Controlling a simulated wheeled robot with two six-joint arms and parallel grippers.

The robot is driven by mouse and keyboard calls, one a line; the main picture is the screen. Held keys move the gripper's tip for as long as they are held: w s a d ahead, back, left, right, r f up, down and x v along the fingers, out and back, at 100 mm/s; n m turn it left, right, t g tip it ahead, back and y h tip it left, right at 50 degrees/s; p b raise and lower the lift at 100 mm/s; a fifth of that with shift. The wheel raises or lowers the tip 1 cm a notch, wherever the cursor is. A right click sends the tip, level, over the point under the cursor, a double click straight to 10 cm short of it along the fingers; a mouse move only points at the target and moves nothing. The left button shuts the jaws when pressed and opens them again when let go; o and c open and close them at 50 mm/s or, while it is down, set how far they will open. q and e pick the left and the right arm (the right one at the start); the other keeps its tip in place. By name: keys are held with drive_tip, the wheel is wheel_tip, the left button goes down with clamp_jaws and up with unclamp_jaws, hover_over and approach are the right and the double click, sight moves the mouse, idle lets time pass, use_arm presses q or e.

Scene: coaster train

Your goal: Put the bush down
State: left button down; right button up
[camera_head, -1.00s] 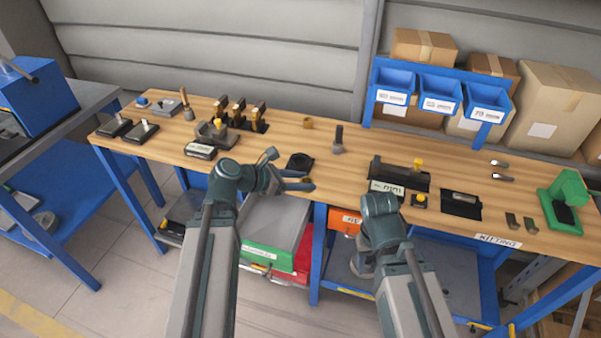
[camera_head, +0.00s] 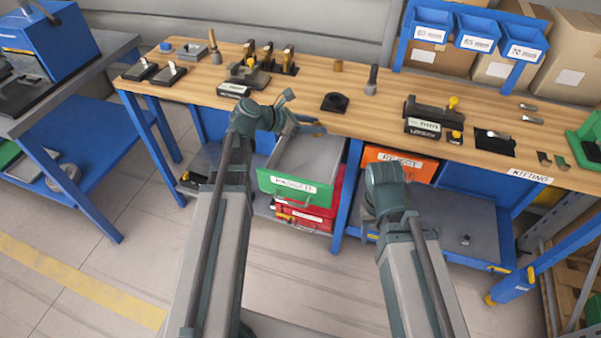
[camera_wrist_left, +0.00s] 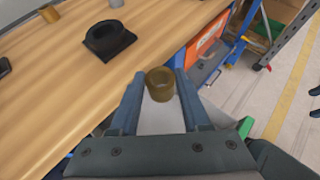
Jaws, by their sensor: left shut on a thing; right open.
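A small brass-coloured bush (camera_wrist_left: 160,84) is held between the fingertips of my left gripper (camera_wrist_left: 161,82) in the left wrist view. It is above the bench's front edge, and its open round end shows. In the head view my left gripper (camera_head: 304,113) is at the front edge of the wooden bench (camera_head: 395,82), left of a black holder with a round opening (camera_head: 335,102). The holder also shows in the left wrist view (camera_wrist_left: 108,40). The bush cannot be made out in the head view. My right arm shows, but its gripper is hidden.
An open green-fronted drawer (camera_head: 287,187) is below my left gripper. An orange drawer marked REJECT (camera_head: 400,163) is to its right. Bare wood surrounds the holder.

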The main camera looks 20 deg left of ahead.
use_arm(q)
drive_tip(key=shift+f, duration=0.25)
wheel_tip(320, 180, down, 14)
drive_tip(key=b, duration=1.4)
drive_tip(key=shift+r, duration=0.4)
drive_tip(key=shift+w, duration=0.3)
drive_tip(key=w, duration=0.4)
drive_tip(key=shift+w, duration=0.1)
drive_tip(key=shift+s+d+f+b, duration=0.1)
drive_tip(key=shift+s+f+b, duration=0.3)
drive_tip(key=shift+f+b, duration=0.25)
